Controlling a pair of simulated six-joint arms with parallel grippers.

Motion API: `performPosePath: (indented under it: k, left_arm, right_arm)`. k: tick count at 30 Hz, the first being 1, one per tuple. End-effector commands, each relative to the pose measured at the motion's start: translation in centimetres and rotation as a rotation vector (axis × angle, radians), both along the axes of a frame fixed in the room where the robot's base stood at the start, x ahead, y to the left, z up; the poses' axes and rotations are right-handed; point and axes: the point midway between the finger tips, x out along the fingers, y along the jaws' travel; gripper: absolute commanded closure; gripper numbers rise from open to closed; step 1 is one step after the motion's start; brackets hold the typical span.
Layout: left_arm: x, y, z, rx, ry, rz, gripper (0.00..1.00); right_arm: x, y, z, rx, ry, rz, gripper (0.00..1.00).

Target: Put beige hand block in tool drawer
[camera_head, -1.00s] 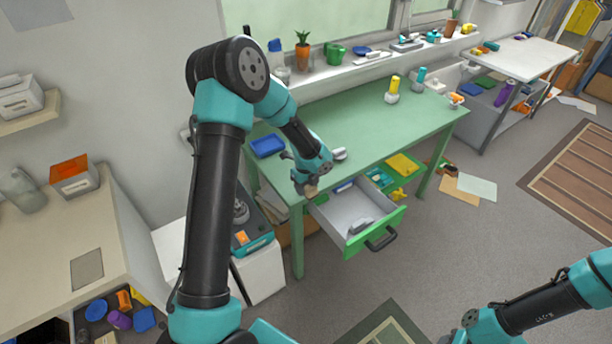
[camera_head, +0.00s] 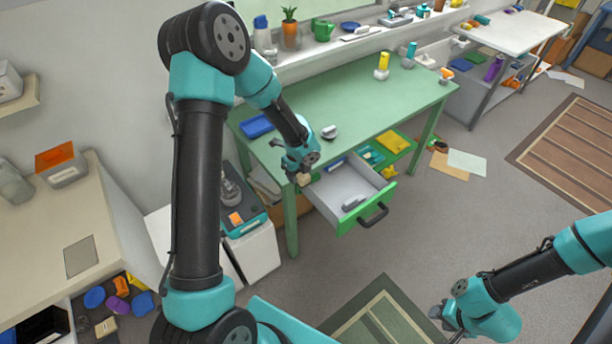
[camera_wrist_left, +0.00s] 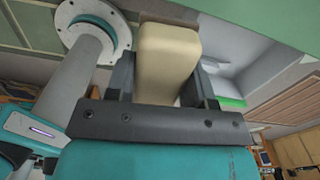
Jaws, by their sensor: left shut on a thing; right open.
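My left gripper (camera_head: 302,175) is shut on the beige hand block (camera_head: 303,180), just beside the left edge of the open tool drawer. In the left wrist view the block (camera_wrist_left: 167,52) stands between the two dark fingers. The tool drawer (camera_head: 376,203) is pulled out under the green table, with a green front and dark handle. A grey item (camera_head: 353,202) lies inside it, and the rest of its floor looks bare.
The green table (camera_head: 350,105) carries a blue tray (camera_head: 256,126), a grey-white tool (camera_head: 329,132) and a yellow-topped item (camera_head: 382,66). Beside the drawer is a green tray with a yellow item (camera_head: 392,140). A toolbox (camera_head: 240,215) stands left of the table leg.

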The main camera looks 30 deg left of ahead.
Motion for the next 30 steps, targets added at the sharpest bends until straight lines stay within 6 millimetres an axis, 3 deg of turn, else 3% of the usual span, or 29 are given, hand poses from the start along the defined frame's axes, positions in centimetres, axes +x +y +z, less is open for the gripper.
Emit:
performPosePath:
  k: [8, 30]
  left_arm:
    - [1.8, -0.7, 0.0, 0.006, -0.003, 0.186, 0.76]
    - [10.3, -6.0, 0.0, 0.004, -0.007, 1.276, 0.76]
  right_arm:
    - [0.0, 0.0, 0.0, 0.0, 0.0, 0.0, 0.57]
    - [0.0, 0.0, 0.0, 0.0, 0.0, 0.0, 0.57]
